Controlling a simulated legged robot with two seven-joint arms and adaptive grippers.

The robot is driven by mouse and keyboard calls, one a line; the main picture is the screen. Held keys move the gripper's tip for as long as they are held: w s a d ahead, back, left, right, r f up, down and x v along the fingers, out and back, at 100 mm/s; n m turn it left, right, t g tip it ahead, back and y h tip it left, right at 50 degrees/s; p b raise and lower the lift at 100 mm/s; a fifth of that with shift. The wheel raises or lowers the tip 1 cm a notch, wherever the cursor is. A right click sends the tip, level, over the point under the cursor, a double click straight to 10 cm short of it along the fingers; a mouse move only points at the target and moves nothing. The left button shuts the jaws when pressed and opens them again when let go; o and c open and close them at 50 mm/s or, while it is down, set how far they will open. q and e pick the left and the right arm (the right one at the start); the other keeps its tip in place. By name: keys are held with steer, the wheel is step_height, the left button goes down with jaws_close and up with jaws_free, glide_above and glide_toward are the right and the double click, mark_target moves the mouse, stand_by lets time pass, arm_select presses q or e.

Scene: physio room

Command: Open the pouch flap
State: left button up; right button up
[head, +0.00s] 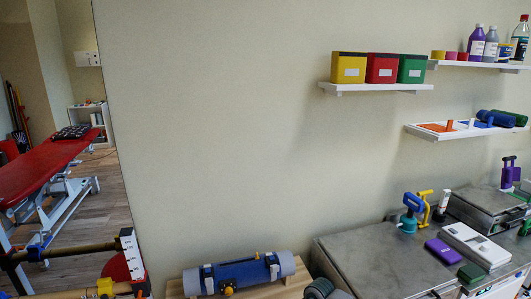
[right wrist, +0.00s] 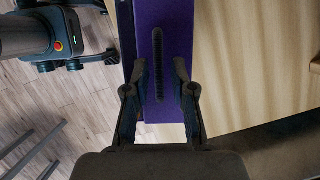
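A purple panel (right wrist: 178,25) with a long dark raised strip or slot (right wrist: 158,65) runs down the middle of the right wrist view; it may be the pouch, but I cannot make out a flap edge. My right gripper (right wrist: 160,72) is open. Its two dark fingers stand apart in front of the panel, one on each side of the strip, with visible gaps to it. I cannot tell whether the fingertips touch the panel. In the head view a small purple block (head: 443,251) lies on the grey worktop; I cannot tell if it is related. My left gripper is in neither view.
The grey worktop (head: 375,255) holds a white case (head: 475,245), a teal-and-yellow tool (head: 411,212) and a metal box. Wall shelves hold coloured bins (head: 382,69) and bottles. A blue roll (head: 238,275) lies at the bottom. Pale wood (right wrist: 250,60) borders the purple panel's right side.

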steer(key=shift+c, duration=1.4)
steer(key=shift+w+r, duration=0.1)
